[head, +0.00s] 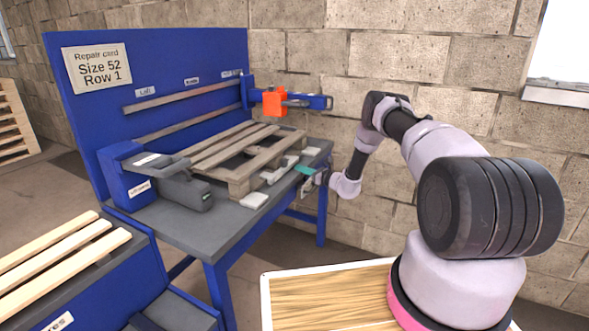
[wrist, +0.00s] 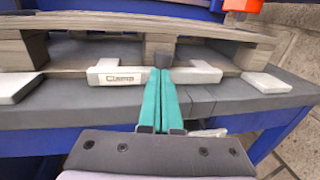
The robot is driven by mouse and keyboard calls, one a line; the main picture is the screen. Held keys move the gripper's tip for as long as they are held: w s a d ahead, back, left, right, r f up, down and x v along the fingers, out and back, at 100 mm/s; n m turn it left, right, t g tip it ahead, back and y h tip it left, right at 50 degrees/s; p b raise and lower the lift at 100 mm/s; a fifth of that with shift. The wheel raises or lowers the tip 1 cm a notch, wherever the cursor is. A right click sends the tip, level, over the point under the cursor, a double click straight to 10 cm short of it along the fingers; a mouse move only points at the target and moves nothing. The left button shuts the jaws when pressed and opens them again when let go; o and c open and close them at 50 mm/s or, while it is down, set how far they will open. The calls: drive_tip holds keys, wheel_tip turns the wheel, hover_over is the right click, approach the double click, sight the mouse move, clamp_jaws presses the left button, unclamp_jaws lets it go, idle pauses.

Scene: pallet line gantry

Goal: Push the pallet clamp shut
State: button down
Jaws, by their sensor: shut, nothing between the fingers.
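The pallet (head: 236,172) lies flat on the grey bench; its near edge crosses the top of the wrist view (wrist: 95,52). The clamp also shows in the head view (head: 279,171). My gripper (head: 305,170) is at the bench's right edge in the head view.
Pale pads (wrist: 266,83) (wrist: 14,87) lie either side of the clamp. A grey tool unit (head: 184,187) stands at the bench's left, and an orange block (head: 275,102) hangs on a blue arm behind the pallet. Loose slats (head: 60,250) lie at lower left.

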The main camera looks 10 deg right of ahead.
drive_tip(key=v, duration=0.8)
drive_tip(key=shift+d, duration=0.35)
drive_tip(key=shift+s+f, duration=0.1)
drive_tip(key=s+a+r+n+g+y, duration=0.1)
drive_tip(key=a+r+n+g, duration=0.25)
drive_tip(key=r, duration=0.55)
drive_tip(key=s+a+r+n+g+y, duration=0.15)
drive_tip(key=r+n, duration=0.25)
drive_tip(key=r, duration=0.4)
drive_tip(key=s+a+r+n+g+h, duration=0.1)
drive_tip(key=s+a+r+n+g, duration=0.15)
drive_tip(key=s+r, duration=0.5)
drive_tip(key=s+a+r+n+g+h, duration=0.25)
drive_tip(key=s+r+n, duration=0.2)
drive_tip(key=r, duration=0.55)
drive_tip(key=s+d+r+n+h, duration=0.15)
drive_tip(key=s+r, duration=0.25)
drive_tip(key=s, duration=0.4)
drive_tip(key=s+d+r+n+h, duration=0.1)
drive_tip(key=s+r+n+h, duration=0.15)
drive_tip(key=s+r, duration=0.4)
drive_tip(key=s+d+r+n+t+h, duration=0.1)
drive_tip(key=s+d+n+t+h, duration=0.1)
drive_tip(key=s, duration=0.7)
drive_tip(key=s+d+r+n+t+h, duration=0.1)
drive_tip(key=s+d+n+t+h, duration=0.1)
drive_tip(key=s+d, duration=0.3)
drive_tip(key=shift+s+d+r+n+h, duration=0.2)
drive_tip(key=shift+s+r+n+h, duration=0.3)
drive_tip(key=shift+s, duration=1.55)
